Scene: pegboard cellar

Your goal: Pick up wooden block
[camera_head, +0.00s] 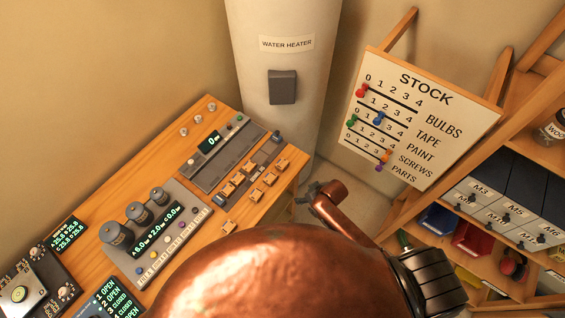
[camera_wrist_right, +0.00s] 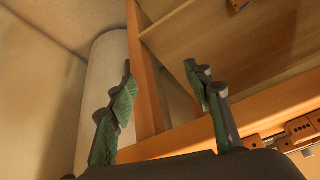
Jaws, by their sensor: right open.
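Several small wooden blocks (camera_head: 257,194) lie on the bench top near its right end, in front of a long grey panel. I cannot tell which of them is the task's block. In the right wrist view, dotted wooden pieces (camera_wrist_right: 300,129) show at the right edge, apart from the fingers. My right gripper (camera_head: 318,189) is just right of the bench's end, partly hidden by my copper arm. In the wrist view the right gripper (camera_wrist_right: 160,72) has its green-padded fingers spread, with nothing held between them. My left gripper is not in view.
The wooden bench (camera_head: 96,213) carries grey control panels, knobs and displays. A white water heater (camera_head: 290,50) stands behind it. A stock board (camera_head: 418,120) and a shelf with bins (camera_head: 470,238) are at the right. A wooden beam (camera_wrist_right: 145,75) stands between the fingers' outlines.

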